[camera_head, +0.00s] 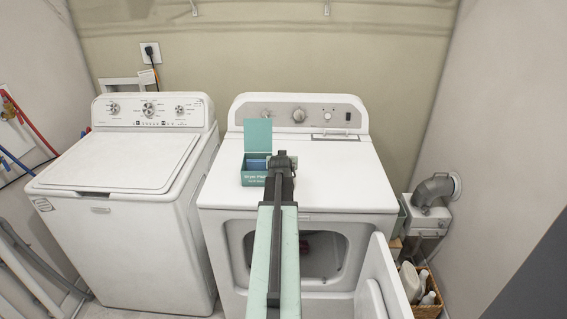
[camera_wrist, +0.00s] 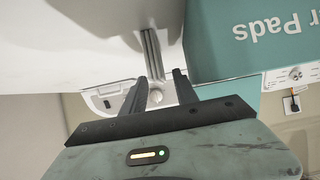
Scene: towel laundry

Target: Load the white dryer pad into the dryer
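My gripper (camera_head: 283,160) is over the dryer's top, just right of the open teal dryer-pad box (camera_head: 254,178). In the wrist view, the fingertips (camera_wrist: 152,55) are together on a white, soft-looking piece (camera_wrist: 105,18), which appears to be the white dryer pad. The pad is mostly hidden by my gripper in the head view. The box (camera_wrist: 250,40) is close beside the fingers in the wrist view, and something blue shows inside it. The white dryer (camera_head: 350,185) has its front door (camera_head: 388,285) swung open to the right. Something dark red (camera_head: 305,243) is inside the drum.
A white washer (camera_head: 125,225) with its lid closed stands left of the dryer. A basket with bottles (camera_head: 428,290) and a grey vent pipe (camera_head: 433,190) are at the right, by the wall. The dryer top right of my gripper is clear.

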